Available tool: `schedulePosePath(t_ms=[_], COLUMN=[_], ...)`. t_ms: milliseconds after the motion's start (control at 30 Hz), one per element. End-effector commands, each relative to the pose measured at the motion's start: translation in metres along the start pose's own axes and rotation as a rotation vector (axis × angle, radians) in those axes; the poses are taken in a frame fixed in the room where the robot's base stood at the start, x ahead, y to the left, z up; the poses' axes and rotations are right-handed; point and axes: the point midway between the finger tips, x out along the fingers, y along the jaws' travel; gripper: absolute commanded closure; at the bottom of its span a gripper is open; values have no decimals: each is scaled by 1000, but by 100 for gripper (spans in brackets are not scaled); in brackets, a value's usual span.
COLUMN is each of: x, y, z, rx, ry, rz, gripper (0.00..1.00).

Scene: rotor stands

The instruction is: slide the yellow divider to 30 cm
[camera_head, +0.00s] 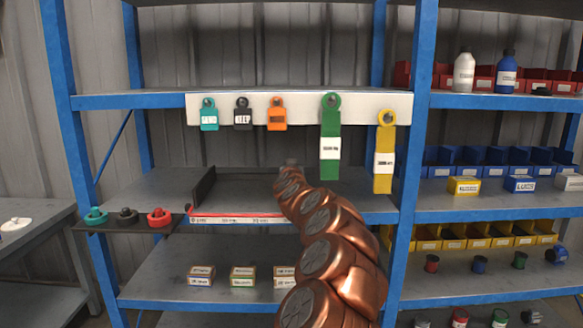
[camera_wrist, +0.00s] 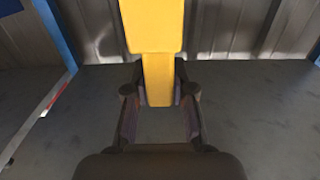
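The wrist view shows a yellow piece, which I take as the yellow divider (camera_wrist: 152,25). It is wide at the top and has a narrower lower part. My gripper (camera_wrist: 160,82) has its two dark fingers on either side of that narrow part. The fingertips are very close to it; I cannot tell whether they press on it. In the head view my copper arm reaches onto the middle shelf, and the divider and my fingers do not show clearly there. A white scale strip with a red line (camera_head: 240,218) runs along that shelf's front edge; its numbers are too small to read.
A dark upright plate (camera_head: 203,187) stands at the shelf's left end. A white rail (camera_head: 232,101) above carries hanging tags, including a long green one (camera_head: 330,168) and a long yellow one (camera_head: 383,145). A small platform (camera_head: 125,226) with several knobs is at the left. Blue posts flank the shelf.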

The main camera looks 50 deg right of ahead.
Motion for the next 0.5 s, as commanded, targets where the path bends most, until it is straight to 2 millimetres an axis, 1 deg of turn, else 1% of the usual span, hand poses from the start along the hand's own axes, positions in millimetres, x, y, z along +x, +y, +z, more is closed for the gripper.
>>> schedulePosePath(t_ms=[33, 167, 500], x=[0, 0, -1], y=[0, 0, 0], z=[0, 0, -1], rx=[0, 0, 0], ry=[0, 1, 1], rz=[1, 1, 1], gripper=[68, 54, 54])
